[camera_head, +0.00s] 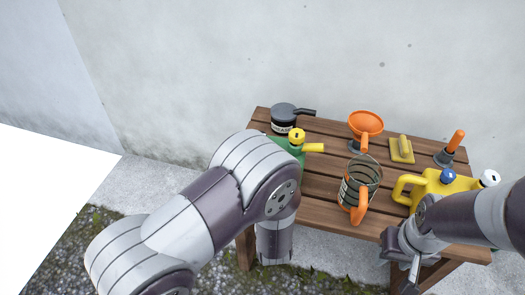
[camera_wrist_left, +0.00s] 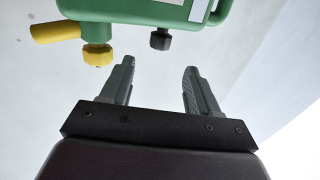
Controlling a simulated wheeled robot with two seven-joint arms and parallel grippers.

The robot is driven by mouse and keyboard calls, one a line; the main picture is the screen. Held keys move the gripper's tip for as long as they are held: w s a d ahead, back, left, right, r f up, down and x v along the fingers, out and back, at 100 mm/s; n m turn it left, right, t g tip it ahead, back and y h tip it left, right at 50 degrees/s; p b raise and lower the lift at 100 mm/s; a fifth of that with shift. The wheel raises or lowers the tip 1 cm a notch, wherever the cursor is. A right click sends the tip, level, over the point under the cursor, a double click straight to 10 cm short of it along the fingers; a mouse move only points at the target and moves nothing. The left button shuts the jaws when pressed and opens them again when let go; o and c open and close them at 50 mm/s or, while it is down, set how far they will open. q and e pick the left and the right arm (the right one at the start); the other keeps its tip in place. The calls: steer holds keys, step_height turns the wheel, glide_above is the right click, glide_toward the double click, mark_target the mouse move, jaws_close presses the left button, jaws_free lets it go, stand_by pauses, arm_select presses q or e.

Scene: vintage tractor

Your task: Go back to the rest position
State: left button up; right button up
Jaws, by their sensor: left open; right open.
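My left arm comes in from the left in the head view and bends down at the front left of the wooden table (camera_head: 318,212); its gripper is hidden there. In the left wrist view my left gripper (camera_wrist_left: 158,85) is open with nothing between its fingers. A green can (camera_wrist_left: 150,12) with a yellow spout, a yellow cap and a black cap is beyond the fingertips. In the head view this can is partly hidden behind my left arm. My right gripper (camera_head: 402,262) is at the table's front right edge, low and partly covered by its arm, and looks empty.
On the table stand a dark grey oil pot (camera_head: 284,114), an orange funnel (camera_head: 365,122), a yellow brush (camera_head: 401,149), an orange-handled tool (camera_head: 455,142), a clear jug (camera_head: 362,175) with an orange handle and a yellow can (camera_head: 436,182). A wall (camera_head: 200,60) is close behind.

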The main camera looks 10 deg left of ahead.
arm_select(q)
steer(key=shift+s, duration=0.15)
stand_by(0.3)
steer(key=s+d+f+m+g+h, duration=0.2)
steer(key=s+d+f+g+h, duration=0.1)
steer(key=f+g, duration=0.25)
steer(key=s+d+f+m+g+h, duration=0.1)
steer(key=s+d+f+g+h, duration=0.25)
steer(key=f, duration=0.25)
steer(key=s+a+r+m+g, duration=0.3)
steer(key=s+a+r+g, duration=0.4)
steer(key=s, duration=0.3)
steer(key=a+r+n+p, duration=0.2)
steer(key=a+r, duration=0.4)
step_height(320, 180, up, 20)
steer(key=w+p, duration=0.1)
steer(key=p, duration=2)
steer(key=shift+d+y, duration=0.35)
steer(key=shift+d, duration=0.05)
